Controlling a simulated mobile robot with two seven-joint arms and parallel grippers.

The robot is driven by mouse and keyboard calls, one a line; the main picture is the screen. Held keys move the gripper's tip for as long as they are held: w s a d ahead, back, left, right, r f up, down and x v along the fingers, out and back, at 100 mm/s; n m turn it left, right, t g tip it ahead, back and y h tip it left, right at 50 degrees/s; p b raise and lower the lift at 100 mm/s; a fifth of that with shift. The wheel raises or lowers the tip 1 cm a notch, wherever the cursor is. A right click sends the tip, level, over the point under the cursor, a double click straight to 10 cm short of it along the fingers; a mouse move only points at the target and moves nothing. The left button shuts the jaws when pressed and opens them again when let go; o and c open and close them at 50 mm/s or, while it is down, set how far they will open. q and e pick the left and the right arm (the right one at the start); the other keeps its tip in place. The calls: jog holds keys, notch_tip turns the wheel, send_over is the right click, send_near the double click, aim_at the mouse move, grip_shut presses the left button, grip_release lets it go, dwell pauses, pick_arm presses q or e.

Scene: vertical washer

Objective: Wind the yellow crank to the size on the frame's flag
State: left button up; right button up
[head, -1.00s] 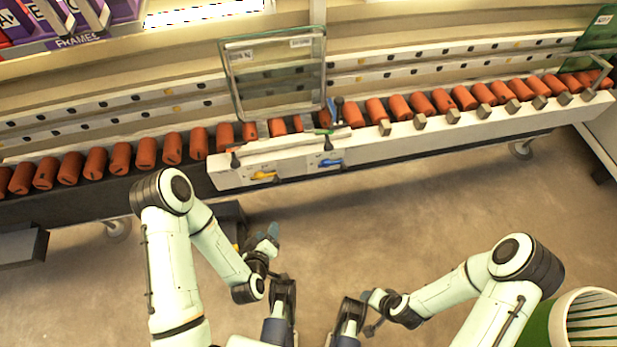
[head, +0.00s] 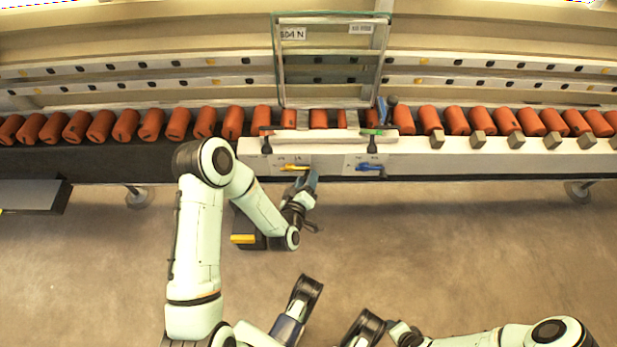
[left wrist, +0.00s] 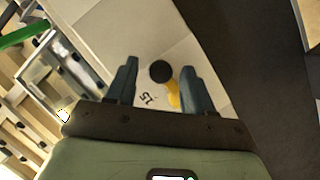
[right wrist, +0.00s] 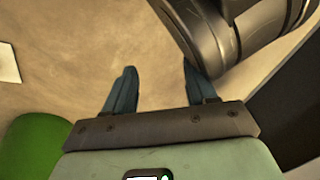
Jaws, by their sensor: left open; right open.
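The yellow crank (head: 294,167) is on the left part of the white panel below the rollers. In the left wrist view it shows as a black knob with a yellow arm (left wrist: 174,97), beside a partly readable printed "15". My left gripper (left wrist: 158,66) is open; the knob appears between its fingers, contact unclear. In the head view this gripper (head: 310,182) is just below and right of the crank. The glass frame (head: 279,75) stands upright above, with a white label reading about "504 N" (head: 293,34) and a second, unreadable label (head: 361,28). My right gripper (right wrist: 155,78) is open and empty over the floor.
A blue crank (head: 370,167) sits to the right on the same panel (head: 333,160). Orange rollers (head: 178,124) run along the conveyor on both sides. A dark grey box (head: 30,197) stands at the left. The floor (head: 440,240) in front is clear.

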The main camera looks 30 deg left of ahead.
pick_arm(q)
jog(key=shift+x, duration=1.05)
pick_arm(e)
jog(key=shift+s+f, duration=0.5)
jog(key=shift+s, duration=0.05)
pick_arm(q)
jog(key=shift+w+r, duration=0.1)
grip_shut()
pick_arm(e)
jog(key=shift+w+r, duration=0.1)
jog(key=shift+r, duration=0.05)
